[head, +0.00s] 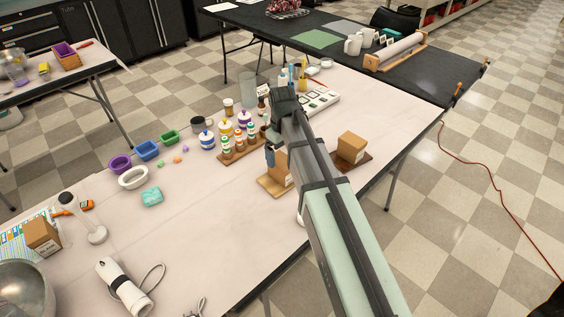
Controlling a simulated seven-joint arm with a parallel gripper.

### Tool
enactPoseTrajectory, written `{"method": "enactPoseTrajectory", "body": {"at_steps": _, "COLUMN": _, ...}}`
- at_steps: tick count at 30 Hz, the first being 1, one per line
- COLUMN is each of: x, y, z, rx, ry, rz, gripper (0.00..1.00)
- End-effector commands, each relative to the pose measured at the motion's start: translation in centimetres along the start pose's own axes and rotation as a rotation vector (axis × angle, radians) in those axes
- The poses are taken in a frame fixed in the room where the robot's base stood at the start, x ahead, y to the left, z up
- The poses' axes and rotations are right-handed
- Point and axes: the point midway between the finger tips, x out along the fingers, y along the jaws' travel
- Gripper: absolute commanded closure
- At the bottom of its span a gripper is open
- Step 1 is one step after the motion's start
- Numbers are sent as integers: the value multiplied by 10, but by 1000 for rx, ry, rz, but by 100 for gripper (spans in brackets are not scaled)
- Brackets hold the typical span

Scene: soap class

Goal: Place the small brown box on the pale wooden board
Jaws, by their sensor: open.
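A small brown box (281,170) appears to stand upright on the pale wooden board (268,187) near the middle of the table. My arm crosses in front and hides the right part of both. My gripper (270,154) points down at the box's upper left side, open. Its fingers are small and partly hidden, so I cannot tell whether they touch the box. Another brown box (351,147) stands on a darker brown board (350,162) to the right of my arm. A third brown box (42,236) with a dark label stands at the far left.
A wooden rack of small bottles (239,146) stands just left of the gripper. A white palette tray (319,101) lies behind the arm. Coloured bowls (148,150), a teal soap bar (152,197) and a white corded tool (124,287) lie leftward. The front middle of the table is clear.

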Motion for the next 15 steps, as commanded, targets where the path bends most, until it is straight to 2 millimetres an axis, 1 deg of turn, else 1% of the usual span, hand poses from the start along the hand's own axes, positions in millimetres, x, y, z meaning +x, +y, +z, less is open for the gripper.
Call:
{"method": "enactPoseTrajectory", "body": {"at_steps": 1, "x": -9, "y": 0, "z": -1, "rx": 0, "ry": 2, "rz": 1, "gripper": 4}}
{"method": "enactPoseTrajectory", "body": {"at_steps": 3, "x": -19, "y": 0, "z": -1, "rx": 0, "ry": 2, "rz": 1, "gripper": 4}}
{"method": "enactPoseTrajectory", "body": {"at_steps": 7, "x": -34, "y": 0, "z": -1, "rx": 0, "ry": 2, "rz": 1, "gripper": 4}}
{"method": "enactPoseTrajectory", "body": {"at_steps": 10, "x": -41, "y": 0, "z": 0, "rx": 0, "ry": 1, "rz": 0, "gripper": 4}}
{"method": "enactPoseTrajectory", "body": {"at_steps": 15, "x": -48, "y": 0, "z": 0, "rx": 0, "ry": 0, "rz": 0, "gripper": 4}}
